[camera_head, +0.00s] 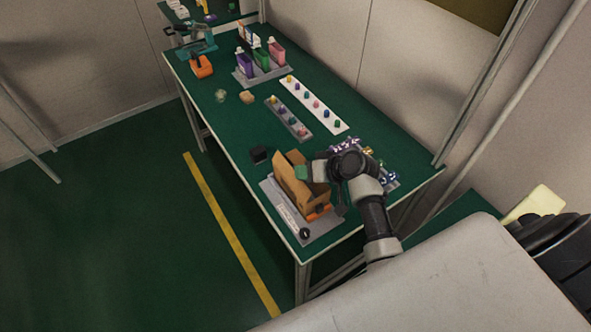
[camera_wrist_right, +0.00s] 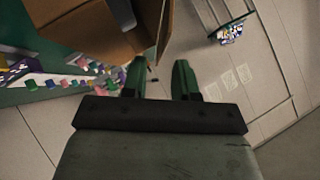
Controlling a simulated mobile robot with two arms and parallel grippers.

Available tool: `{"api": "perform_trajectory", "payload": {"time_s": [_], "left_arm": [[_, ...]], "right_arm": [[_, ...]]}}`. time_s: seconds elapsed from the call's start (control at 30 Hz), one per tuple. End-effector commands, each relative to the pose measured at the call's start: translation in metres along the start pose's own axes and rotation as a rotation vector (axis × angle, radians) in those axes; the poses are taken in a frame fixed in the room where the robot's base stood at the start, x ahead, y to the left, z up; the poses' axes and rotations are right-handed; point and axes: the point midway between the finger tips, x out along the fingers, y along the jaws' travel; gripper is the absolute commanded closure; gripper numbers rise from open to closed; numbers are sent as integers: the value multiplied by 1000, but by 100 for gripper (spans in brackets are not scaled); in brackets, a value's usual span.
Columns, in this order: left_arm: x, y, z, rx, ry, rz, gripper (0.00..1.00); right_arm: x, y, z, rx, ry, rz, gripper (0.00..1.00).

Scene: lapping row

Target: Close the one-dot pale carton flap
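A brown cardboard carton (camera_head: 290,184) sits on a pale grey board (camera_head: 283,209) at the near end of the green table. A tall flap stands up on its left side. Its dot marks are too small to read. My right gripper (camera_head: 303,173) is at the carton's upper right side in the head view. In the right wrist view, its two green fingers (camera_wrist_right: 159,80) are apart with nothing between them. The carton (camera_wrist_right: 90,28) fills the upper left there, with a flap edge (camera_wrist_right: 165,28) close to the fingertips. I cannot tell whether they touch. My left gripper is not in view.
A small black block (camera_head: 259,155) lies beside the carton. Shiny small parts (camera_head: 389,176) lie behind my right arm. Two strips of coloured pegs (camera_head: 314,105) and a rack of coloured holders (camera_head: 262,72) stand farther back. The table's left middle is mostly clear.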

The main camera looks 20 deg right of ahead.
Motion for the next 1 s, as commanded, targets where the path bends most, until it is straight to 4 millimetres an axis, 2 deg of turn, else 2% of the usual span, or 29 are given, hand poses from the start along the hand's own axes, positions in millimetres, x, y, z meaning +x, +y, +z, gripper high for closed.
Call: {"api": "perform_trajectory", "payload": {"time_s": [0.1,0.3,0.67,0.87,1.0], "left_arm": [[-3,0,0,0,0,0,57],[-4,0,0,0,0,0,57],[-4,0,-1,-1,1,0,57],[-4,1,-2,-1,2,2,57],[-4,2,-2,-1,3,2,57]], "right_arm": [[19,-1,-1,1,-1,-1,71],[38,0,0,1,0,0,71],[43,0,0,-1,0,2,71],[43,0,0,-1,0,2,99],[43,0,0,-1,0,2,100]]}}
